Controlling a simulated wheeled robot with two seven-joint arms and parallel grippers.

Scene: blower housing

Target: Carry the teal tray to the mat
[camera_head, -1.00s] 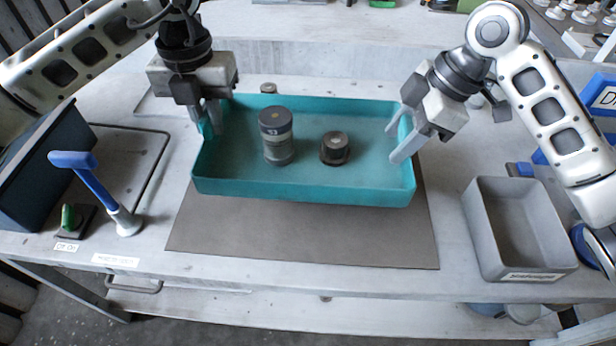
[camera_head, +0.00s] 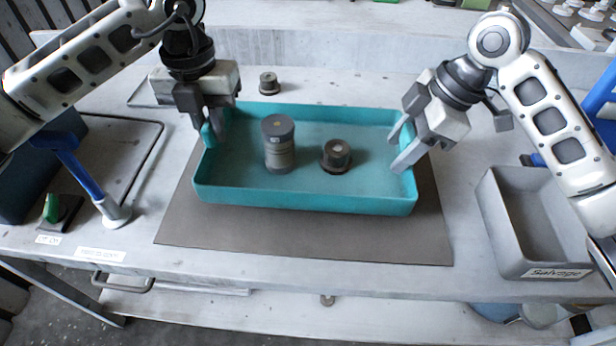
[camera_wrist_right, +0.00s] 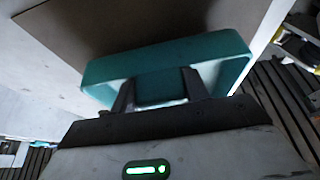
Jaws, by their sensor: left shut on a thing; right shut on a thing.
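The teal tray (camera_head: 305,199) is roughly level over the back and middle part of the dark grey mat (camera_head: 300,237). I cannot tell whether its bottom touches the mat. It holds a tall grey cylinder (camera_head: 280,152) and a short dark round part (camera_head: 336,158), both upright. My left gripper (camera_head: 212,130) is shut on the tray's left end wall. My right gripper (camera_head: 402,148) is shut on its right end wall. In the right wrist view, the fingers (camera_wrist_right: 160,92) straddle the teal wall (camera_wrist_right: 165,55).
A grey bin (camera_head: 535,225) labelled "Salvage" stands right of the mat. A blue-handled tool (camera_head: 85,175) and a green switch (camera_head: 52,208) are at the left. A small dark part (camera_head: 269,83) stands behind the tray. A strip of bare mat shows in front.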

